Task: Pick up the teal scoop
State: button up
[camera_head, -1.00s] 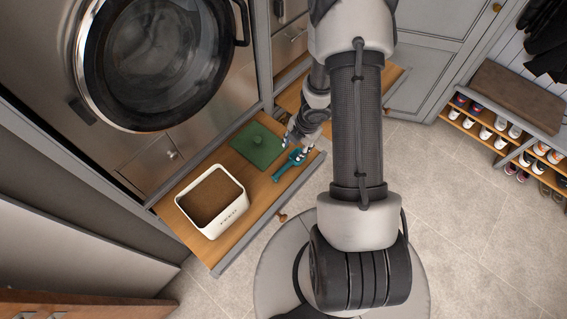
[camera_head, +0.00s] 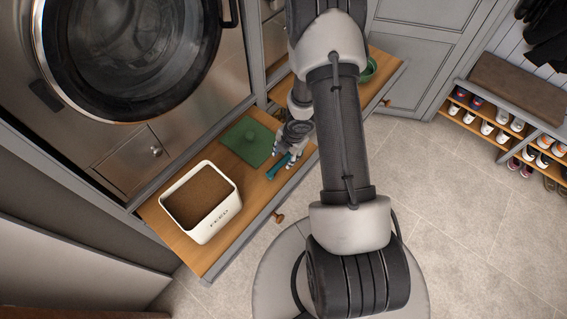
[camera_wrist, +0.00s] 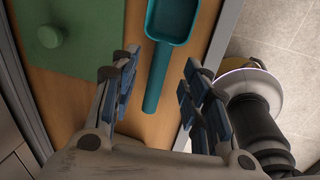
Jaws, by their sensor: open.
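The teal scoop (camera_head: 280,166) lies in the open wooden drawer, beside a green lid. In the wrist view the scoop's handle (camera_wrist: 157,80) points toward me and its bowl (camera_wrist: 173,20) is at the top edge, partly cut off. My gripper (camera_wrist: 158,88) is open, with blue-padded fingers on either side of the handle and apart from it. In the head view my gripper (camera_head: 290,147) is over the drawer and hides part of the scoop.
A white feed bin (camera_head: 228,216) filled with brown contents stands in the drawer's near left part. The green lid (camera_head: 244,147) with a knob lies behind it. A second open drawer (camera_head: 386,78) holds a green bowl (camera_head: 369,70). A shoe rack (camera_head: 490,120) stands at the right.

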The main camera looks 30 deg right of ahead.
aim_at(283, 160)
jog(key=f+b, duration=0.2)
jog(key=f, duration=0.1)
jog(key=f+b, duration=0.1)
jog(key=shift+w+a+f, duration=0.2)
jog(key=shift+w+f, duration=0.1)
jog(key=shift+r, duration=0.1)
jog(key=shift+c, duration=0.2)
grip_shut()
